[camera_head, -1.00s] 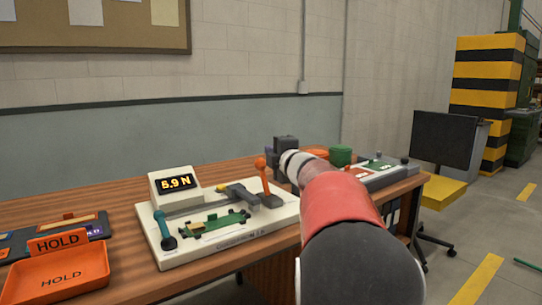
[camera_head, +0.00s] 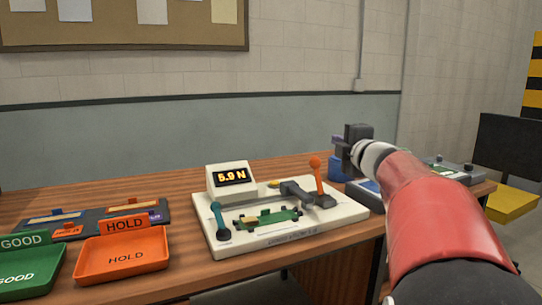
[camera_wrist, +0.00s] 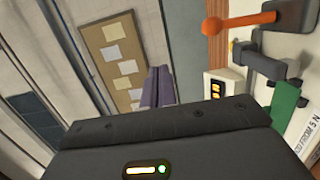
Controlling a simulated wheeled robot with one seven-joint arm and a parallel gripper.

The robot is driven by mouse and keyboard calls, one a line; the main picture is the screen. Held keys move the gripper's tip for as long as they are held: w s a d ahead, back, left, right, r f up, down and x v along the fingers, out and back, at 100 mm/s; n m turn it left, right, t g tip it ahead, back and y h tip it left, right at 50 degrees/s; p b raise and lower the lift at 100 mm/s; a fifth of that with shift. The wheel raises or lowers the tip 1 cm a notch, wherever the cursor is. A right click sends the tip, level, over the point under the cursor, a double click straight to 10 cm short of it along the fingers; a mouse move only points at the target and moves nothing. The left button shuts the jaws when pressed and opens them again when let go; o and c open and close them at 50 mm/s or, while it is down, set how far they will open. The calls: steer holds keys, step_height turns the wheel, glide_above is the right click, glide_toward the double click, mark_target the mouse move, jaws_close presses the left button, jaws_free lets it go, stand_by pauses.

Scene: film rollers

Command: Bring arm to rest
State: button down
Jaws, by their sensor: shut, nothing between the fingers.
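My red and white arm (camera_head: 440,215) reaches in from the lower right in the head view. Its dark gripper (camera_head: 340,141) is raised above the right part of the bench, beyond the orange-knobbed lever. In the wrist view my gripper's two purple-grey fingers (camera_wrist: 158,88) are together with nothing between them. The test fixture (camera_head: 300,232) stands on the bench to the left of the arm, with a green part (camera_head: 268,219) lying on it. Its display (camera_head: 231,177) appears to read 5.9 N. The arm hides some of the bench's right end.
An orange HOLD tray (camera_head: 122,257) and a green GOOD tray (camera_head: 28,272) sit at the front left. A dark rack (camera_head: 85,222) lies behind them. The orange-knobbed lever (camera_head: 316,175) stands upright near the gripper.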

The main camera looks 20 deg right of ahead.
steer(key=s+a+f+m+g, duration=0.6)
steer(key=s+a+f+m, duration=0.2)
steer(key=s+a+f, duration=0.4)
steer(key=s+a+f+m+g+y, duration=0.1)
steer(key=s+a+f+m+g, duration=0.5)
steer(key=s+a+f+m, duration=0.3)
steer(key=s+a+f, duration=0.3)
steer(key=s+f, duration=0.3)
steer(key=s, duration=0.2)
steer(key=shift+a+f+g+y, duration=0.3)
steer(key=shift+a, duration=0.1)
